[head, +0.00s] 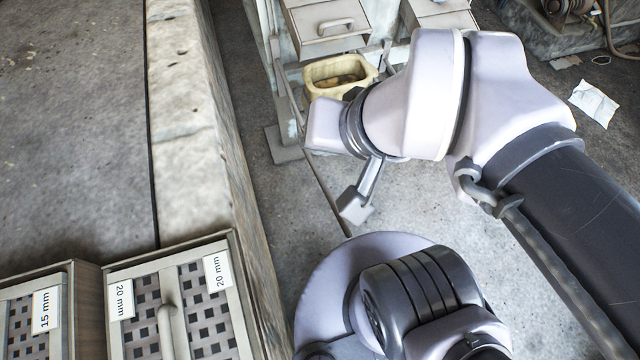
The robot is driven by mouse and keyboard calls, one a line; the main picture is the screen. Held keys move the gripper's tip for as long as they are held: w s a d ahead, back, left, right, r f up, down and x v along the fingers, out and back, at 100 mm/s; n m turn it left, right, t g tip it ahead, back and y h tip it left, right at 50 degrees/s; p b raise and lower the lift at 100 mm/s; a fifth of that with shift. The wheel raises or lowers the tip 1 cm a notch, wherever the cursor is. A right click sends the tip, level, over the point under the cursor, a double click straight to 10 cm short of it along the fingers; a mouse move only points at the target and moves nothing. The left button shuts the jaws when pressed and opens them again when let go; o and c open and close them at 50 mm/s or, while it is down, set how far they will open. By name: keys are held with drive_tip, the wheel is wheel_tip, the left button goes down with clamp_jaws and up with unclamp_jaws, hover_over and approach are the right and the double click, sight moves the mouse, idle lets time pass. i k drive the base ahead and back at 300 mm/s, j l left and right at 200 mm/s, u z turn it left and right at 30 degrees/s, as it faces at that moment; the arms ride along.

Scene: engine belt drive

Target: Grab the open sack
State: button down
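A pale yellow, open-topped container (312,82) with brown contents stands on the floor at the upper middle, under a drawer unit. It looks soft-edged and may be the open sack, but I cannot be sure of its material. My arm reaches in from the right, and its wrist end, my gripper (325,127), shows just below and in front of the container, apart from it as far as I can tell. The wrist covers the container's lower right part. No fingertips can be made out, and nothing held is visible.
A drawer unit (322,26) stands behind the container. A concrete ledge (185,110) runs along the left. Cases (190,300) labelled 15 mm and 20 mm sit at the lower left. A paper sheet (594,102) lies on the floor at right. Bare floor lies between ledge and arm.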

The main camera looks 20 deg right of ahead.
sight(332, 77)
drive_tip(key=i+l+u, duration=0.15)
drive_tip(key=l, duration=0.25)
drive_tip(key=i+l+u, duration=0.1)
drive_tip(key=l, duration=0.35)
drive_tip(key=l+u, duration=0.15)
drive_tip(key=l, duration=0.25)
drive_tip(key=i+l+u, duration=0.2)
drive_tip(key=i+l, duration=0.2)
drive_tip(key=i, duration=0.1)
